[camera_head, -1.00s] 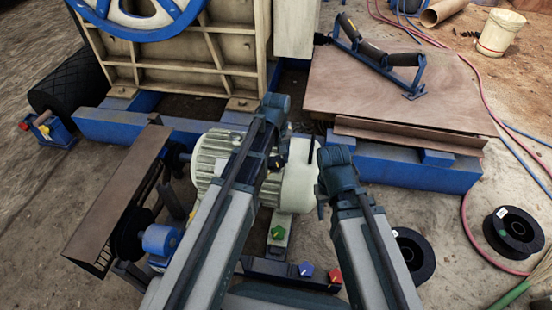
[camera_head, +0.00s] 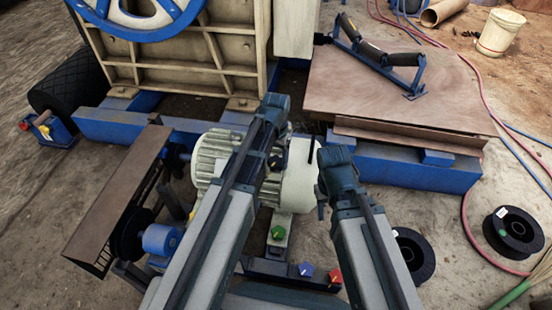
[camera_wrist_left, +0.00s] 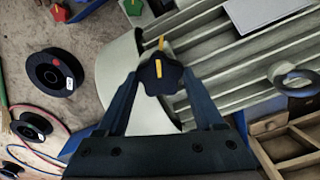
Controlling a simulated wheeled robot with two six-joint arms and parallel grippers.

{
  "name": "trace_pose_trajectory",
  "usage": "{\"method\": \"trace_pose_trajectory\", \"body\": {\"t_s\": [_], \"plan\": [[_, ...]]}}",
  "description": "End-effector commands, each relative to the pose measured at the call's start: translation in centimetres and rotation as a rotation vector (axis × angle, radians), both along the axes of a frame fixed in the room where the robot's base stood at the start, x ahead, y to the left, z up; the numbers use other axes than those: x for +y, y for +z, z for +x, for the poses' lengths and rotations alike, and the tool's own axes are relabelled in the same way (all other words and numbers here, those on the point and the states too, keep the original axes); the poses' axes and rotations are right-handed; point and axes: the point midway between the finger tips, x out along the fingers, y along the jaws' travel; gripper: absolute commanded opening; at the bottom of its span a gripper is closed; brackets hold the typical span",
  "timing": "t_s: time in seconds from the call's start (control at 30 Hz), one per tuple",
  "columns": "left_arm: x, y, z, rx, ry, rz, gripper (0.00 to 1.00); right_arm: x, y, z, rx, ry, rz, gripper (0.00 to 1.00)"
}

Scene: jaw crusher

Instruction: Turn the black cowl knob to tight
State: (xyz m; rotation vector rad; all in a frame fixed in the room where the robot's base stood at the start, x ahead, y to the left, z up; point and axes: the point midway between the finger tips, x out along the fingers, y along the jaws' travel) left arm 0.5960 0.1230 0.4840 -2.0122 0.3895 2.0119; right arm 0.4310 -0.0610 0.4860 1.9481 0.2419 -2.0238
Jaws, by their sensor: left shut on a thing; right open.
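The black cowl knob (camera_wrist_left: 158,78) is star-shaped with a yellow pointer line. In the left wrist view it sits between the two fingers of my left gripper (camera_wrist_left: 162,88), which is shut on it. Its line points up the picture, close to in line with a yellow mark (camera_wrist_left: 161,43) on the pale cowl beyond. In the head view the knob is a small dark shape (camera_head: 276,162) on the cream motor (camera_head: 297,188), partly hidden by my left arm. My right gripper (camera_head: 316,180) is open and empty beside the motor's right end.
Green (camera_head: 278,232), blue (camera_head: 306,269) and red (camera_head: 334,276) knobs stand in front of the motor. A belt guard (camera_head: 120,195) is at left and a plate-topped blue frame (camera_head: 400,95) at right. Black spools (camera_head: 513,232) lie on the ground at right.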

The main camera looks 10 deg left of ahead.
Motion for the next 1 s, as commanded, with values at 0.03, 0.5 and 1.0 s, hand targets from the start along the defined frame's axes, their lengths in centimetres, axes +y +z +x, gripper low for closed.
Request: {"method": "trace_pose_trajectory", "body": {"t_s": [0.03, 0.5, 1.0], "plan": [[0.01, -0.01, -0.02, 0.0, -0.023, 0.0, 0.13, 0.0, -0.01, 0.0, 0.0, 0.0, 0.0, 0.47], [0.01, -0.01, -0.02, 0.001, -0.136, 0.0, 0.13, 0.0, -0.01, 0.0, 0.0, 0.0, 0.0, 0.47], [0.01, -0.01, -0.02, 0.001, -0.138, 0.0, 0.92, 0.0, -0.01, 0.0, 0.0, 0.0, 0.0, 0.47]]}}
